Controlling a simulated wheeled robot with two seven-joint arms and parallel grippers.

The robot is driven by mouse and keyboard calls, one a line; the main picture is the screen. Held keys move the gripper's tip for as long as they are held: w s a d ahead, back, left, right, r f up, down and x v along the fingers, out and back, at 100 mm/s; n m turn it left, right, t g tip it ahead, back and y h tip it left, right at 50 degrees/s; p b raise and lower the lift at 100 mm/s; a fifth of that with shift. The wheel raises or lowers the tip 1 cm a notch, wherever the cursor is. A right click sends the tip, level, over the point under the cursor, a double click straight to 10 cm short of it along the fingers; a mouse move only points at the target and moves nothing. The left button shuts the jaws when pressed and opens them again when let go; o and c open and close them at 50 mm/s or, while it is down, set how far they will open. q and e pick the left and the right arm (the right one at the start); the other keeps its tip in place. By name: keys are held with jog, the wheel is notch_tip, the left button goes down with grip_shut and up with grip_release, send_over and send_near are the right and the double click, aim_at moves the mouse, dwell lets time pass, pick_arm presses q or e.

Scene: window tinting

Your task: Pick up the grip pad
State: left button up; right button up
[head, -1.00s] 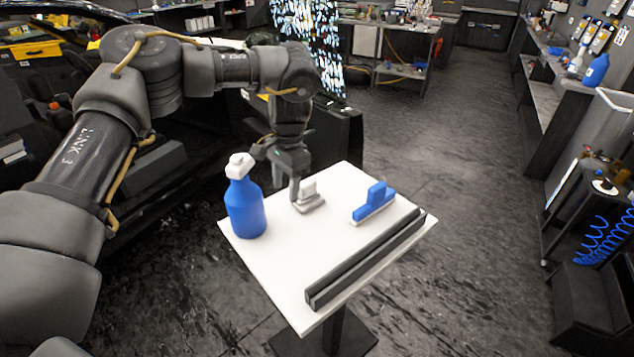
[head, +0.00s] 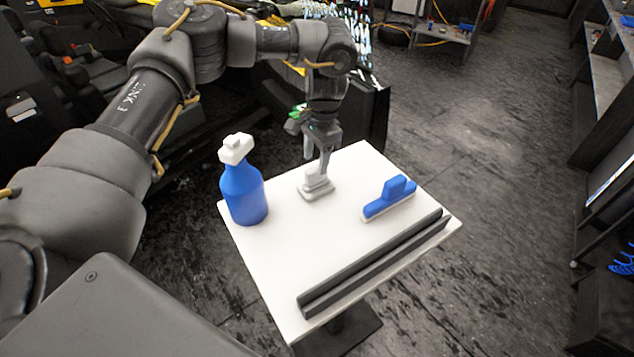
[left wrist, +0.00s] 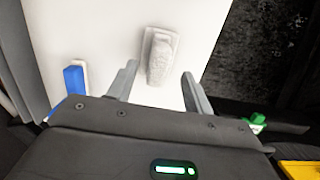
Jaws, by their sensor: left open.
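A pale grey pad with a raised grip, which looks to be the grip pad (head: 317,190), lies on the white table (head: 285,250) near its far left side. My left gripper (head: 317,161) points down over it, with its fingers open. In the left wrist view the pad (left wrist: 160,55) lies between and slightly beyond the two fingers of my left gripper (left wrist: 159,70). The head view does not show clearly how high the fingertips are above the table. My right gripper is not in view.
A blue spray bottle (head: 243,195) with a white head stands to the left of the pad. A blue-handled tool (head: 389,198) lies to the right. A long dark bar (head: 375,262) lies along the right front edge. The table middle is clear.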

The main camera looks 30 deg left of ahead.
aim_at(316, 167)
pick_arm(q)
jog(key=shift+s+a+f, duration=0.1)
jog(key=shift+s+f, duration=0.15)
jog(key=shift+f, duration=0.05)
notch_tip(316, 167, down, 4)
jog(key=shift+w+f+p, duration=0.15)
jog(key=shift+f+p, duration=0.05)
jog(key=shift+p, duration=0.7)
jog(key=shift+f, duration=0.35)
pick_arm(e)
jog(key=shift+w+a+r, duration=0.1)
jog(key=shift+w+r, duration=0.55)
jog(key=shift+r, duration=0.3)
pick_arm(q)
grip_shut()
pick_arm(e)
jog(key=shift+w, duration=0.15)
pick_arm(q)
jog(key=shift+r, duration=0.1)
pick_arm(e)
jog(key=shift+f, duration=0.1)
